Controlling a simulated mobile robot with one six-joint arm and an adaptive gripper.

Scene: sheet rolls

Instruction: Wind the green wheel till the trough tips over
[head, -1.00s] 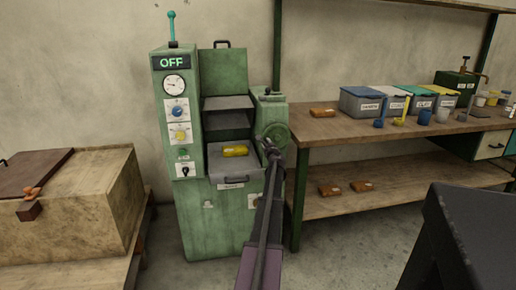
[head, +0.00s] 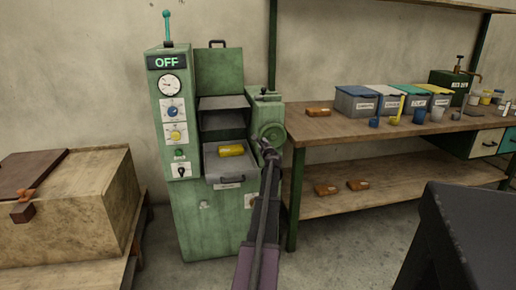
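The green wheel (head: 270,132) is on the right side of the green machine (head: 218,225), in the head view. My gripper (head: 264,146) is at the lower left of the wheel's rim, seen from behind along my arm. It is too small to tell whether its fingers are open, shut, or touching the rim. The grey trough (head: 216,170) sits in the machine's front opening, left of the wheel, with a dark handle at its front. A yellow roll (head: 231,150) lies in the trough towards its back. The trough's exact tilt is hard to tell.
The machine's display (head: 167,62) reads OFF. A wooden bench (head: 350,132) with bins, cups and brown packets stands close on the right. A wooden box (head: 70,205) with a brown lid is at left. A dark block (head: 465,240) fills the lower right.

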